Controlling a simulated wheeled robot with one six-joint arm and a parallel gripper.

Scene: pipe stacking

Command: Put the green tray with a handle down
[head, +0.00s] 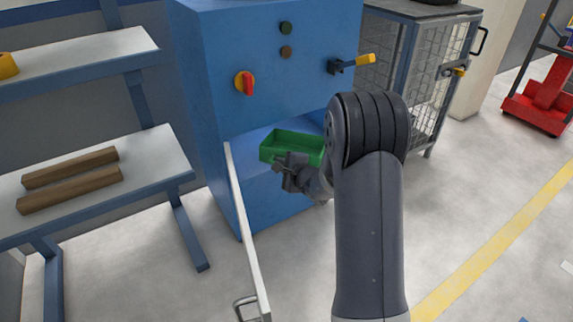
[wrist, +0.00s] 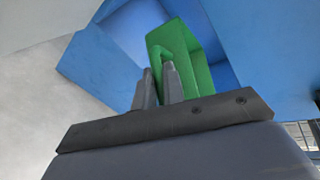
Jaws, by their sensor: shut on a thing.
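The green tray (head: 293,146) is at the opening of the blue cabinet (head: 222,60), in front of the recess. The tray looks empty in the head view. I cannot tell whether its underside touches the cabinet's inner floor.
The cabinet's door (head: 244,225) stands open toward me, left of my arm. A shelf (head: 150,165) with two brown bars is at the left. A wire-mesh cage (head: 430,75) is right of the cabinet.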

